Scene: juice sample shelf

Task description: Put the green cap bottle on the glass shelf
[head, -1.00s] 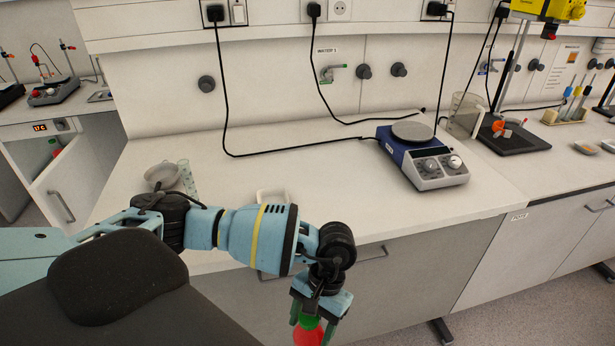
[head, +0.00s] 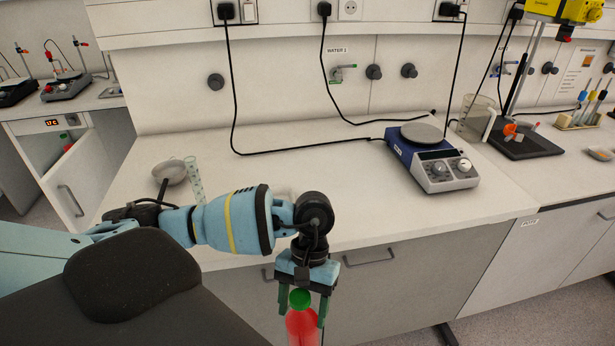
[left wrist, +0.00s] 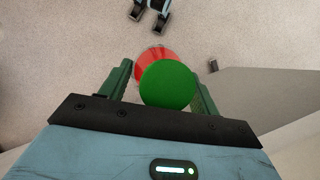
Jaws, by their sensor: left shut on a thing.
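A red bottle with a green cap (head: 300,299) hangs upright in my left gripper (head: 303,306), in front of the bench and below its top. The gripper's green fingers are shut on it from both sides. In the left wrist view the green cap (left wrist: 167,85) sits between the fingers, with the red body partly showing behind it and floor below. Another red bottle with a green cap (head: 67,143) stands far left inside an open-fronted cabinet with a temperature display (head: 52,122). No glass shelf can be made out for sure. My right gripper is not in view.
The white bench top (head: 330,185) has free room in its middle. A blue hotplate (head: 433,160) stands at its right, a glass beaker (head: 477,118) beyond. A bowl (head: 170,171) and a graduated cylinder (head: 194,180) stand at its left. Cables hang along the wall.

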